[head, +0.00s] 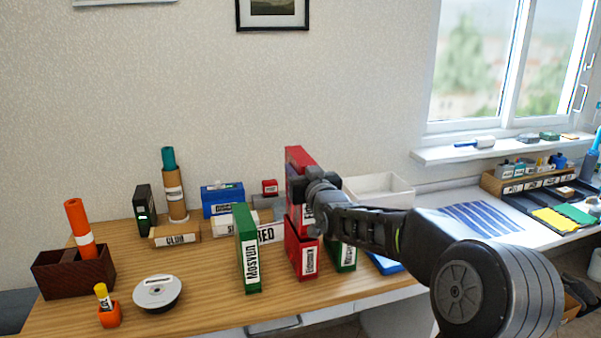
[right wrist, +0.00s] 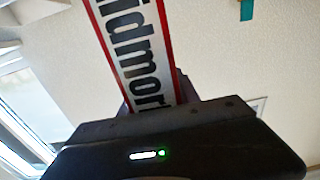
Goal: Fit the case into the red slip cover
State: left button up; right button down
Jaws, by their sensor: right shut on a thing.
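A red case (head: 299,156) with a white label stands upright in my right gripper (head: 313,200), which is shut on it. The case also shows in the right wrist view (right wrist: 133,45), its label reading in part "idmor". Directly below it, the red slip cover (head: 300,256) stands upright on the desk, with a white label on its front. My left gripper is not in view.
Green slip covers stand close on both sides, one at left (head: 247,250) and one at right (head: 343,257) behind my arm. A white open bin (head: 380,190) is behind. A disc spindle (head: 157,292) and a brown box (head: 73,270) stand left. The front desk strip is clear.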

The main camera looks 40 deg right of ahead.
dwell(0.7)
jog(key=shift+b, duration=0.4)
jog(key=shift+r+b, duration=0.1)
jog(key=shift+b, duration=0.25)
dwell(0.7)
jog(key=shift+f+b, duration=6.55)
jog(key=shift+b, duration=0.2)
jog(key=c, duration=0.8)
grip_release()
